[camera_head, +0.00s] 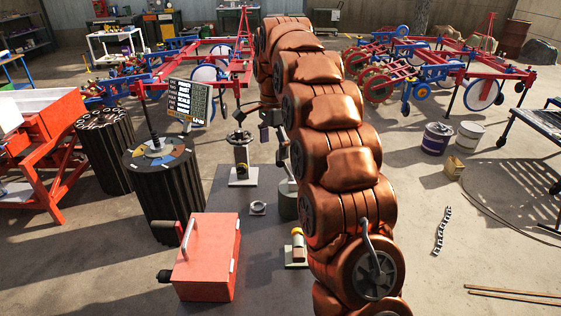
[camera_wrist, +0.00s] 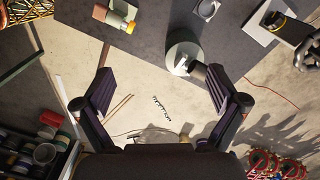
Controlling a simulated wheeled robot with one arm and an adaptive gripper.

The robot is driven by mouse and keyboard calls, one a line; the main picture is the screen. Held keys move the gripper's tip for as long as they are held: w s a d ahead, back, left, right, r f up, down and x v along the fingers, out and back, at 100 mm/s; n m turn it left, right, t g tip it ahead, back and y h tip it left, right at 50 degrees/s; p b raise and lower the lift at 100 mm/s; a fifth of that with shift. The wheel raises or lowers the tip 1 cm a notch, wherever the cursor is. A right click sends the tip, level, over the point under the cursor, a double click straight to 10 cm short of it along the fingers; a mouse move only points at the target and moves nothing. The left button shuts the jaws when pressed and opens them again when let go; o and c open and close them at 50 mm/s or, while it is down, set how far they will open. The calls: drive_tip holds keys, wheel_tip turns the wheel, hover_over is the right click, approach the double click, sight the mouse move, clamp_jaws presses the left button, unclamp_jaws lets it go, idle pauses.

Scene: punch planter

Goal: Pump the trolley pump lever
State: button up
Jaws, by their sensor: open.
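My gripper (camera_wrist: 160,78) is open and empty in the wrist view, its two dark fingers spread wide. In the head view it is partly hidden behind my copper arm. A grey round canister (camera_wrist: 184,52) with a white and black fitting on top is beside the right finger; whether they touch I cannot tell. The canister shows partly behind my arm in the head view (camera_head: 287,206). A black upright device (camera_head: 241,157) on a white base stands left of it; it also shows in the wrist view (camera_wrist: 272,20). Which part is the pump lever I cannot tell.
A red box (camera_head: 208,262) with a handle, a small ring (camera_head: 257,208) and a small bottle-like part (camera_head: 298,240) on a base are on the dark grey surface (camera_head: 252,285). A black ribbed drum (camera_head: 168,205) stands at left.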

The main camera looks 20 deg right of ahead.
sight(280, 162)
drive_tip(key=w+d+f+m, duration=0.1)
drive_tip(key=w+d+m, duration=0.1)
drive_tip(key=w, duration=0.1)
drive_tip(key=w+d+f+m, duration=0.1)
drive_tip(key=w+f+m, duration=0.1)
drive_tip(key=w+d+f+m, duration=0.1)
drive_tip(key=w+d+m, duration=0.1)
drive_tip(key=w, duration=0.1)
drive_tip(key=shift+w+d+f, duration=0.25)
drive_tip(key=shift+w+d, duration=0.05)
drive_tip(key=shift+w, duration=0.05)
wheel_tip(280, 162, down, 3)
drive_tip(key=shift+f+b, duration=0.1)
drive_tip(key=shift+b, duration=0.85)
drive_tip(key=shift+f+p, duration=0.2)
drive_tip(key=shift+p, duration=0.2)
drive_tip(key=shift+f+p, duration=0.55)
drive_tip(key=shift+f, duration=1.6)
drive_tip(key=c, duration=1.7)
